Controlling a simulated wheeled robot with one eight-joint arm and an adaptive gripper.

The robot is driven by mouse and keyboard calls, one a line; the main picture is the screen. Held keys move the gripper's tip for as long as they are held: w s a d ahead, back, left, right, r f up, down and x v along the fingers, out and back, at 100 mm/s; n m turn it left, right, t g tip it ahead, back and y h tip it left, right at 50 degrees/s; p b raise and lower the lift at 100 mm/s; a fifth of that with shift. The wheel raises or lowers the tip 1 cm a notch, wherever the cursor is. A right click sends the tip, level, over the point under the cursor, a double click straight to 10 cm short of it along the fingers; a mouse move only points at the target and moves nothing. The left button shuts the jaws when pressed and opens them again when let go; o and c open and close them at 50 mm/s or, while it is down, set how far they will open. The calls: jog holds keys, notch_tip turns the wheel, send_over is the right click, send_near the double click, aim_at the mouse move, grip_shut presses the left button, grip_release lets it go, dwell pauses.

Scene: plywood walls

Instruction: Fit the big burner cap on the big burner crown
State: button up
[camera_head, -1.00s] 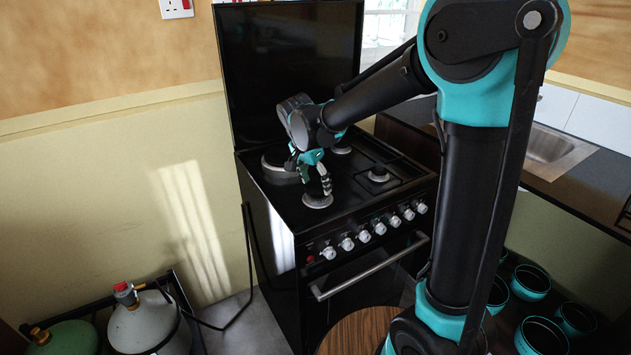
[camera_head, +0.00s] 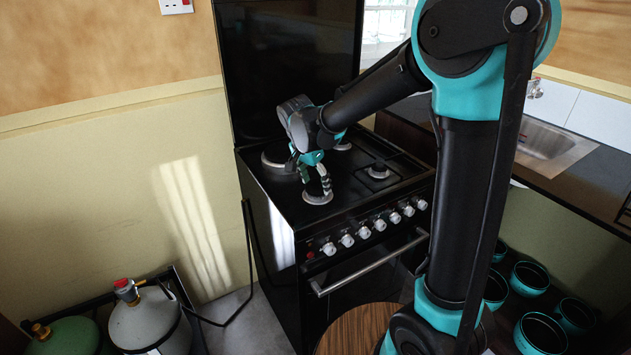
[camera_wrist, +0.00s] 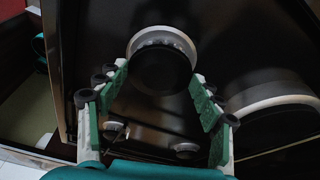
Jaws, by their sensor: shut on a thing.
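My gripper (camera_head: 318,182) points down over the front-left burner of the black stove. In the wrist view, its green-padded fingers (camera_wrist: 159,76) stand on both sides of a round black cap (camera_wrist: 160,70) and are shut on it. The pale metal crown (camera_wrist: 164,34) of this burner shows beyond the cap as a ring; it also shows in the head view (camera_head: 317,199) under the fingertips. The cap overlaps the crown in the wrist view. Whether it touches or is seated level, I cannot tell. The cap is mostly hidden by the fingers in the head view.
A wide burner (camera_head: 277,161) is at the back left of the stove (camera_head: 345,210), close to my gripper; it also shows in the wrist view (camera_wrist: 262,95). Other burners (camera_head: 378,172) are on the right. The raised black lid (camera_head: 290,65) stands behind.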

jog(key=shift+f, duration=0.35)
jog(key=o, duration=1.3)
